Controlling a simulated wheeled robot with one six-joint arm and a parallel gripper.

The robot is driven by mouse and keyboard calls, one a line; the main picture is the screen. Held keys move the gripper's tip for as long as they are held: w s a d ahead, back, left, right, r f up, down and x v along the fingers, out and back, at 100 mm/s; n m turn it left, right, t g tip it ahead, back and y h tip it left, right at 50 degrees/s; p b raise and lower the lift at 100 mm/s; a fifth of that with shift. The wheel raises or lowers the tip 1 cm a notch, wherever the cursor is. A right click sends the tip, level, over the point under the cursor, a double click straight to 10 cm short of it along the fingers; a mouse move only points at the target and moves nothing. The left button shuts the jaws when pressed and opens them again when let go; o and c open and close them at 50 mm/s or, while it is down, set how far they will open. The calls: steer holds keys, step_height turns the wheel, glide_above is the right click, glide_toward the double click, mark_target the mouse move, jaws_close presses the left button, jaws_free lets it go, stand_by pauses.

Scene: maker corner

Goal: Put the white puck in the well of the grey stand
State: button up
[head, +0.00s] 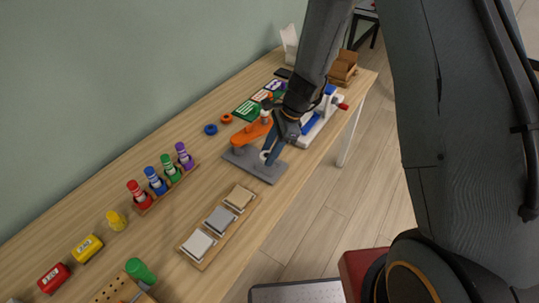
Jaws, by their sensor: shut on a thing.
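A grey stand (240,158) lies flat near the front edge of the workbench, in the middle of the head view. My gripper (270,152) points down over its right part, and its blue-grey fingers are shut on a small white piece, which looks like the white puck (264,156). Only a little of the puck shows between the fingers. The gripper and arm hide part of the stand. I cannot make out the well, or whether the puck touches the stand.
An orange piece (248,134) stands just behind the stand. A white and blue device (322,118) is close to the right. A wooden tray with sample tiles (219,219) lies in front left. A rack of coloured markers (162,178) stands left. Blue and orange rings (210,129) lie behind.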

step_height(320, 180, down, 2)
steer(key=shift+f, duration=0.1)
steer(key=shift+f+b, duration=0.3)
steer(key=shift+f, duration=0.3)
steer(key=o, duration=1.1)
steer(key=shift+o, duration=0.2)
steer(key=shift+r, duration=0.15)
